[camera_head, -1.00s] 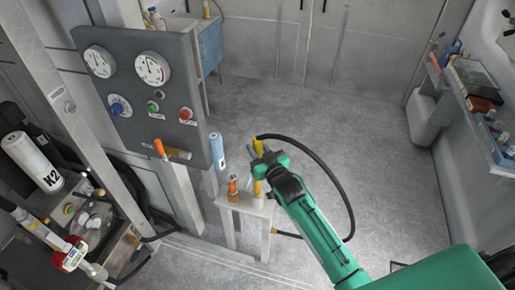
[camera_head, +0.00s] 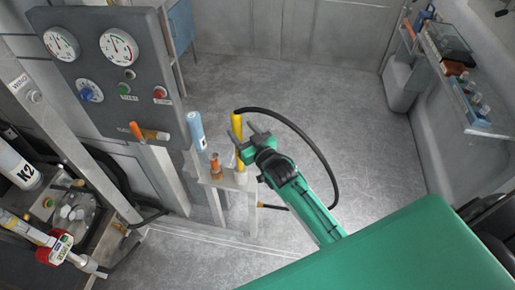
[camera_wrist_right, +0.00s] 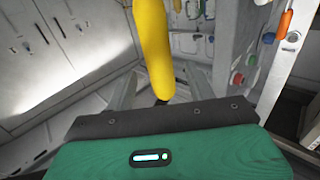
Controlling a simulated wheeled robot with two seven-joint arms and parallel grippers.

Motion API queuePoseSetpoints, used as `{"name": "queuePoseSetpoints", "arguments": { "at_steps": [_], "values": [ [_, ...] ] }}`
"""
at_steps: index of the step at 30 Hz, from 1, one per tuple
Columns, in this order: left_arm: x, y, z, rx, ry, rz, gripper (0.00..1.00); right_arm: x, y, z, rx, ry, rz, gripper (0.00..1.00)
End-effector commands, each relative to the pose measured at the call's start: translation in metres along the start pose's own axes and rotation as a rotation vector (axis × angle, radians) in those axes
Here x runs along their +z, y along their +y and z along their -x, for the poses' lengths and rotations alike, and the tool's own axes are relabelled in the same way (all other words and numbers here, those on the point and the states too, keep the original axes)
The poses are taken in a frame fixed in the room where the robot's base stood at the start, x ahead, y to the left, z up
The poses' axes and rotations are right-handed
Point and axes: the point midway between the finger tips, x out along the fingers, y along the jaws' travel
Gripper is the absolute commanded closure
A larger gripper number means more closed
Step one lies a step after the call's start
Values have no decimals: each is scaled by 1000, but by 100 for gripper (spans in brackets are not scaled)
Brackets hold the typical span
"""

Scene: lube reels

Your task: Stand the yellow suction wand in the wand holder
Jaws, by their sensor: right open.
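The yellow suction wand (camera_head: 237,128) stands upright with its lower end in a pale cup-like holder (camera_head: 241,178) on a small grey stand; how deep it sits is hard to see. A black hose arches from its top to the right. My right gripper (camera_head: 247,140) is open at the right side of the wand, fingers pointing towards it. The wand also shows in the right wrist view (camera_wrist_right: 153,45), in front of the gripper, with no visible grip on it. My left gripper is not in view.
A blue-white cylinder (camera_head: 196,130) and an orange-topped bottle (camera_head: 216,166) stand left of the wand. A gauge panel (camera_head: 118,75) rises behind them at left. A bench with bottles (camera_head: 466,85) is at right. The floor behind is clear.

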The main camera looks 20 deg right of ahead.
Motion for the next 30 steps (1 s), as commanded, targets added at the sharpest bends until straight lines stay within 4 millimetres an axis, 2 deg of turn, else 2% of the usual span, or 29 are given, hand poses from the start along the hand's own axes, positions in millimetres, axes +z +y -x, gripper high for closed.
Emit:
{"name": "queuePoseSetpoints", "arguments": {
  "at_steps": [1,9,15,21,30],
  "values": [
    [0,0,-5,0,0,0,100,3,0,12,0,-2,0,45],
    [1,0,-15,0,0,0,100,3,0,63,0,-2,0,45],
    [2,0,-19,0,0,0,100,2,0,88,0,-1,0,45],
    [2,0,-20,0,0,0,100,0,0,98,0,-1,0,45],
    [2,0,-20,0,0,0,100,0,0,98,0,0,0,45]
  ]
}}
